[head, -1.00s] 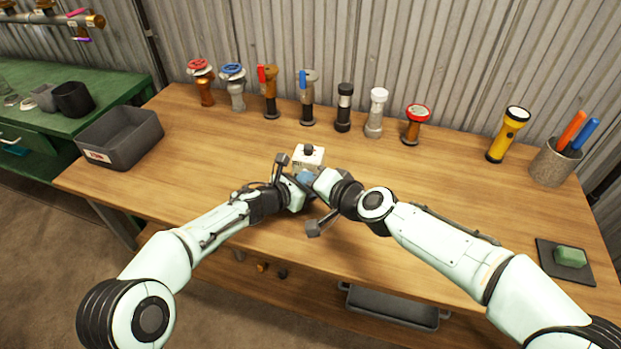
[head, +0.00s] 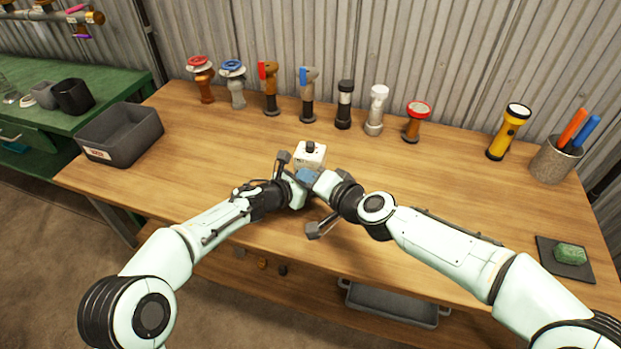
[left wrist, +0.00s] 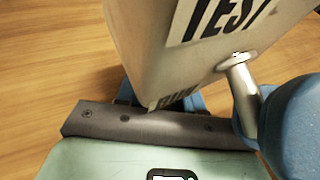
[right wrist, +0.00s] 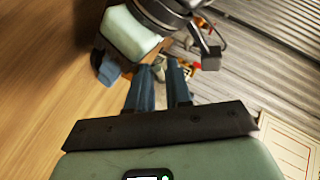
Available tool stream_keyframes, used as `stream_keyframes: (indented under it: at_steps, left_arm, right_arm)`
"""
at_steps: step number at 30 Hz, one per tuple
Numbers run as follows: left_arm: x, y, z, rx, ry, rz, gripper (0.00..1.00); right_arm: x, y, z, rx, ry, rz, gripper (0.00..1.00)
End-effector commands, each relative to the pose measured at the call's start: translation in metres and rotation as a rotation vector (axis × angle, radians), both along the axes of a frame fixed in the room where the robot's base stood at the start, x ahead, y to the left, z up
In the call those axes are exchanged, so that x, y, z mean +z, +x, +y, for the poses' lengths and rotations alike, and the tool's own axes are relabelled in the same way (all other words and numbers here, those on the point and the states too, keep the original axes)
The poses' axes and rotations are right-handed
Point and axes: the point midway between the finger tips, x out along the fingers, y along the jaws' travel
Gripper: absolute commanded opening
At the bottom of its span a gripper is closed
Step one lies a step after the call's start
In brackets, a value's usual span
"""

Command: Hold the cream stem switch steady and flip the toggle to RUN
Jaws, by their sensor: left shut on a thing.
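The cream stem switch (head: 312,154) is a boxy cream body with a dark knob on top, near the middle of the bench. In the left wrist view its body (left wrist: 150,40) carries a TEST label and a partly hidden RUN label, with a metal toggle (left wrist: 242,95) sticking out beside them. My left gripper (left wrist: 160,100) is shut on the switch body. My right gripper (right wrist: 160,80) is close by on the right, its blue fingers slightly apart. A blue finger covers the toggle's tip in the left wrist view; whether they touch, I cannot tell.
Several valves and torch-like fittings stand along the back, among them a red-wheeled valve (head: 200,80). A grey bin (head: 122,140) is at left. A yellow torch (head: 508,132), a pen cup (head: 553,162) and a green block (head: 570,253) are at right. The bench between is clear.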

Motion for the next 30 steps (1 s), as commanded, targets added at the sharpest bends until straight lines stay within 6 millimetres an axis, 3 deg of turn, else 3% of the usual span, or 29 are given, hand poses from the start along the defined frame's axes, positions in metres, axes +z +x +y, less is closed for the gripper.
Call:
stream_keyframes:
  at_steps: [11,30]
  left_arm:
    - [0.000,0.001,0.002,0.005,0.001,-0.001,0.00]
    - [0.000,0.001,0.002,0.006,0.001,-0.001,0.00]
  right_arm:
    - [0.003,-0.003,-0.005,-0.004,0.002,-0.001,0.19]
    - [0.011,-0.037,-0.032,-0.005,0.001,0.002,0.19]
